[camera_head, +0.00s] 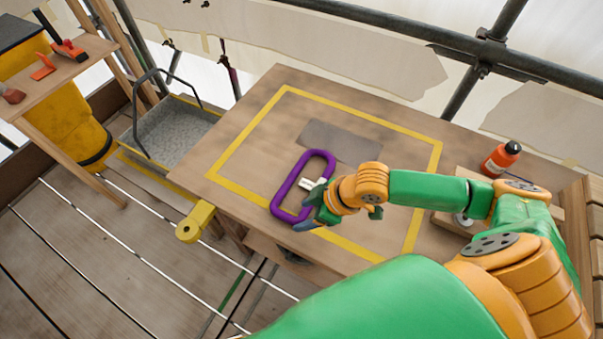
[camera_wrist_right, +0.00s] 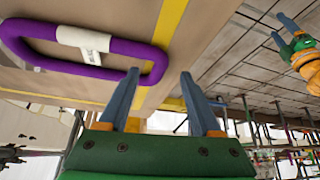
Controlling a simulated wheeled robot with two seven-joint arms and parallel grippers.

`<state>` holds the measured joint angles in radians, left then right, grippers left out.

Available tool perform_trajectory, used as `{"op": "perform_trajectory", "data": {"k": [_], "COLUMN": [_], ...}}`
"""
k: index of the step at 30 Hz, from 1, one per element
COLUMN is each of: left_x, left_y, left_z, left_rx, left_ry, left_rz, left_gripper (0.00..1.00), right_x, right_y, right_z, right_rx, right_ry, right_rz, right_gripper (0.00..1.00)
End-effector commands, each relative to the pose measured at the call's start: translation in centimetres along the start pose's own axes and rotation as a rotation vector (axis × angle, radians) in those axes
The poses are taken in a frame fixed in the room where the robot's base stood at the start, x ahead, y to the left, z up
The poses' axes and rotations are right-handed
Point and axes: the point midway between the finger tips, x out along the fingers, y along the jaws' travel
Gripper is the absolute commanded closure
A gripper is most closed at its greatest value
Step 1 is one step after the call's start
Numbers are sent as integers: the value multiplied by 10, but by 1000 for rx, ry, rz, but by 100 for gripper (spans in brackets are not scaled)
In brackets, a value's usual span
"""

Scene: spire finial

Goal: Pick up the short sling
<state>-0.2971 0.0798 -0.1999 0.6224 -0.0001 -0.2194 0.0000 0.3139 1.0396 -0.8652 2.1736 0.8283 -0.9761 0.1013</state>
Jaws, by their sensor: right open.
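The short sling, a purple closed loop (camera_head: 282,197) with a white label, lies flat on the wooden table near its front edge. It also shows at the upper left of the right wrist view (camera_wrist_right: 30,50). My right gripper (camera_head: 309,211) is open at the loop's near right side. In the right wrist view its fingers (camera_wrist_right: 160,76) are apart, and one fingertip overlaps the purple end in the picture; I cannot tell whether it touches. My left gripper (camera_wrist_right: 277,25) shows only in the right wrist view, small at the upper right, with its fingers apart.
Yellow tape (camera_head: 365,116) outlines a square on the table (camera_head: 240,135), with a grey patch (camera_head: 341,141) inside. A red-orange bottle (camera_head: 501,159) stands at the right. A grey tray (camera_head: 175,135) with a dark handle stands left. A yellow bracket (camera_head: 196,221) juts from the front edge.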

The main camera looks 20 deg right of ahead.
Motion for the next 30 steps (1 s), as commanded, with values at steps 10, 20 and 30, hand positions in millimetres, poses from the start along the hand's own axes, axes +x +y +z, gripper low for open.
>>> {"op": "perform_trajectory", "data": {"k": [10,20,30], "left_x": [0,0,0], "left_y": [1,0,0], "left_z": [6,3,2], "left_rx": [0,0,0], "left_ry": [-12,-6,-5], "left_rz": [1,0,0], "left_gripper": [25,25,25], "right_x": [44,44,43], "right_y": [1,1,1], "right_z": [-2,-2,-3], "right_rx": [-3,-3,-3], "right_ry": [-1,-1,0], "right_rz": [0,1,1], "right_gripper": [35,92,100]}}
